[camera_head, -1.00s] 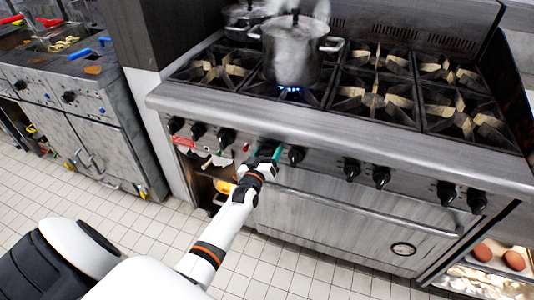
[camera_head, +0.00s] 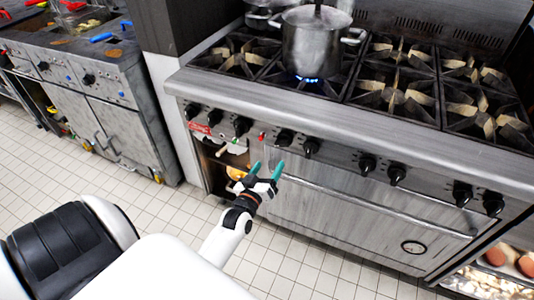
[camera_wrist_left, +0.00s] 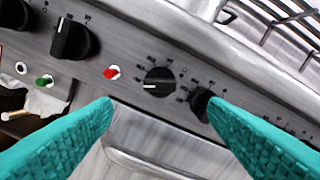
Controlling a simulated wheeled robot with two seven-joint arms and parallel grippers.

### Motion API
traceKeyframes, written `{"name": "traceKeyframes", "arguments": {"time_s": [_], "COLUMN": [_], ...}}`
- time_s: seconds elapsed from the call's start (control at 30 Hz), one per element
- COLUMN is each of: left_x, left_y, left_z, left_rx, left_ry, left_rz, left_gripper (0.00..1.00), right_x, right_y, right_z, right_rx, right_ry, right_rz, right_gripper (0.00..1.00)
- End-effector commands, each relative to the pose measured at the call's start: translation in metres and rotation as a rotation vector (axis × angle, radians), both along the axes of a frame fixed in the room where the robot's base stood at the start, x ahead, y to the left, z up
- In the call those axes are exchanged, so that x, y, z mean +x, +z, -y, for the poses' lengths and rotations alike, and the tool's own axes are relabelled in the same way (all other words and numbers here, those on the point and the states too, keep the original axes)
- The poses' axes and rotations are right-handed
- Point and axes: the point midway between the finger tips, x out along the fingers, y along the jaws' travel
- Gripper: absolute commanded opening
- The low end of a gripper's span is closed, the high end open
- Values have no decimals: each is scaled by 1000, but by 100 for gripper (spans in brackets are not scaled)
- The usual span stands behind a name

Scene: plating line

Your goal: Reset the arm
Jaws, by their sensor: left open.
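My left gripper (camera_head: 267,168) has teal fingers that stand apart with nothing between them. It is in front of the stove (camera_head: 330,110), just below the row of black knobs. In the left wrist view the two teal fingers (camera_wrist_left: 160,130) frame a black knob (camera_wrist_left: 159,82) on the steel panel, and I see no contact with it. A red button (camera_wrist_left: 112,72) and a green button (camera_wrist_left: 44,80) sit to the left of that knob. My right gripper is not in view.
A steel pot (camera_head: 312,45) stands on a burner with a blue flame (camera_head: 308,79). A second pot (camera_head: 268,14) is behind it. A fryer unit (camera_head: 90,80) is at the left. The tiled floor (camera_head: 60,185) in front is clear.

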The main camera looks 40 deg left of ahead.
Motion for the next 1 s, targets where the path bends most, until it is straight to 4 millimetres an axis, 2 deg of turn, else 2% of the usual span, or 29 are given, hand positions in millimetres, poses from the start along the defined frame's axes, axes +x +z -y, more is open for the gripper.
{"name": "traceKeyframes", "arguments": {"time_s": [0.47,0.57,0.67,0.77,0.8,0.87,0.9,0.97,1.0], "left_x": [0,-1,-8,-28,-40,-61,-77,-104,-125], "left_y": [-1,-15,-54,-116,-143,-183,-208,-243,-265], "left_z": [0,5,17,38,47,60,69,81,88], "left_rx": [0,3,14,41,54,76,93,118,135], "left_ry": [-1,-11,-40,-94,-120,-163,-193,-240,-272], "left_rz": [-2,-38,-137,-300,-376,-486,-558,-665,-737], "left_gripper": [68,68,68,68,68,68,68,68,68], "right_x": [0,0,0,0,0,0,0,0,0], "right_y": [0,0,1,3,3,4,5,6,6], "right_z": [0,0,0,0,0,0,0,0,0], "right_rx": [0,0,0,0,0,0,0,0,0], "right_ry": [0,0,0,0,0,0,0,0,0], "right_rz": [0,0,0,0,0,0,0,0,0], "right_gripper": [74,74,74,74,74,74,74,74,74]}}
